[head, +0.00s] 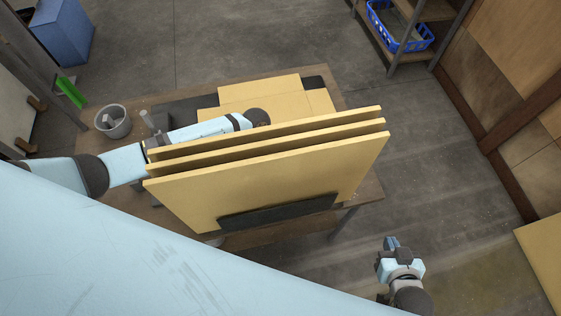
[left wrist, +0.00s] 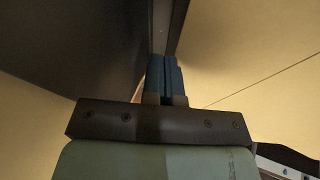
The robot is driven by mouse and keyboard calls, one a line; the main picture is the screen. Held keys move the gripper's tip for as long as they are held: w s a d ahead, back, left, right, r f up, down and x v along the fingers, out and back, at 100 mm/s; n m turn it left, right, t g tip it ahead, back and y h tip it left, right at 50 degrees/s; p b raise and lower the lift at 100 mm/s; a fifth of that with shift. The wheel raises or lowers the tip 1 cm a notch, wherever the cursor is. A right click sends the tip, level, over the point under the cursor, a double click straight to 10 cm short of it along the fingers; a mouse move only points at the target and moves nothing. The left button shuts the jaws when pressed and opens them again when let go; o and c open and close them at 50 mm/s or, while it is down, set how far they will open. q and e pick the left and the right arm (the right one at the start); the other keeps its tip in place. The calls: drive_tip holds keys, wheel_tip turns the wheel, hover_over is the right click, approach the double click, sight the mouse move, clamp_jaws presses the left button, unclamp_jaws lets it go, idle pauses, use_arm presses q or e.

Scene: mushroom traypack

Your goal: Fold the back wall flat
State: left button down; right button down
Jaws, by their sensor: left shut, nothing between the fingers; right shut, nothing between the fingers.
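Three tan boards stand upright, parallel and close together at the table's near side; the front board (head: 270,175) has a dark strip low on its face. Behind them, flat tan panels (head: 262,90) lie on the table; I cannot tell which panel is the back wall. My left arm reaches behind the boards, and its gripper is hidden there in the head view. In the left wrist view my left gripper (left wrist: 165,72) is shut and empty, close to a tan surface (left wrist: 255,55) and a dark surface (left wrist: 70,50). My right gripper (head: 391,245) is shut and empty, to the right of the table.
The wooden table (head: 90,120) holds a grey bucket (head: 113,121) at its left. A shelf with a blue basket (head: 400,30) stands at the upper right, and a blue bin (head: 62,30) at the upper left. The floor right of the table is clear.

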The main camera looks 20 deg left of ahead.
use_arm(q)
drive_tip(key=shift+w+a+r, duration=0.35)
drive_tip(key=shift+w+a, duration=0.15)
drive_tip(key=shift+w, duration=0.2)
drive_tip(key=shift+w+a+r, duration=0.25)
drive_tip(key=shift+a, duration=0.05)
drive_tip(key=s+b+v, duration=0.1)
drive_tip(key=v, duration=1.1)
drive_tip(key=shift+s+d+r+b, duration=0.2)
drive_tip(key=shift+d+r+b, duration=0.1)
drive_tip(key=shift+r, duration=0.05)
drive_tip(key=shift+a, duration=0.1)
